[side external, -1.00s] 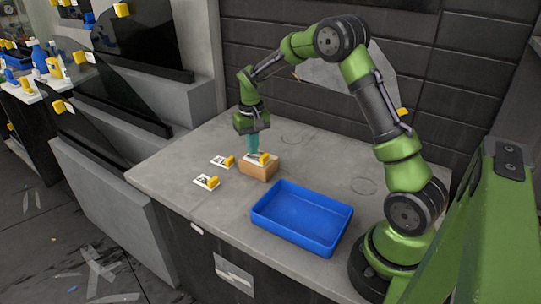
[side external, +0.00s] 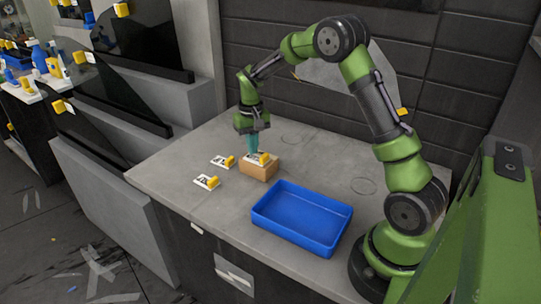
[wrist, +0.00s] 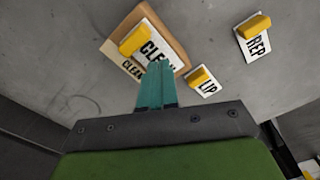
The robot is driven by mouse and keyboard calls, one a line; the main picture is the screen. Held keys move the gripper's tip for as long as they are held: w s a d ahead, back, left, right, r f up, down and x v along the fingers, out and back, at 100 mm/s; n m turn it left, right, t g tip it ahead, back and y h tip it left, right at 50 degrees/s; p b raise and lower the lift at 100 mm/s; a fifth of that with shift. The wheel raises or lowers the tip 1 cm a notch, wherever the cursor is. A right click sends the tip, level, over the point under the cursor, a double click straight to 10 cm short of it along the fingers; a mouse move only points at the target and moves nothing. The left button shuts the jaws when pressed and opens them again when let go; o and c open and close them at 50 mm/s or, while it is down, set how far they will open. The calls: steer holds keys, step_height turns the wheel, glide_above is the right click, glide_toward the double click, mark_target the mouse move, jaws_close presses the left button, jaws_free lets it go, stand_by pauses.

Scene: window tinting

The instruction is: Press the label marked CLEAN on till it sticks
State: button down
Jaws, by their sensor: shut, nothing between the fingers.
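The white CLEAN label (wrist: 151,43), with a yellow tab, lies on top of a tan block (wrist: 174,33). Part of a printed CLEAN marking on the block shows beside the label's lower left edge. In the side external view the label (side external: 256,158) sits on the block (side external: 259,171) on the counter. My gripper (wrist: 159,66) has its teal fingers shut and empty. Its tips cover the end of the label's word in the wrist view. In the side external view my gripper (side external: 254,153) points down at the label's top; whether it touches cannot be told.
Two other white labels with yellow tabs, one reading LIP (wrist: 204,86) and one reading REP (wrist: 257,42), lie flat on the grey counter (side external: 165,170). An empty blue tray (side external: 301,240) stands at the front right. The counter between them is mostly clear.

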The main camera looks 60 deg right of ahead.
mark_target(254, 159)
steer(key=shift+f, duration=0.95)
stand_by(0.7)
steer(key=shift+r, duration=3.6)
steer(key=shift+f, duration=0.2)
steer(key=shift+s+a+f, duration=0.3)
steer(key=shift+s+f, duration=0.05)
steer(key=shift+s, duration=0.1)
steer(key=s+a+r+n+t+y, duration=0.1)
steer(key=s+a+r+t, duration=0.2)
steer(key=s+a+r, duration=0.3)
steer(key=s+a+r+n+t+y, duration=0.1)
steer(key=s+a+r+t, duration=0.3)
steer(key=s+a+r, duration=0.3)
steer(key=s+a, duration=0.3)
steer(key=s, duration=0.4)
steer(key=shift+s+a+r, duration=0.15)
steer(key=shift+s+a, duration=0.15)
steer(key=shift+s, duration=0.1)
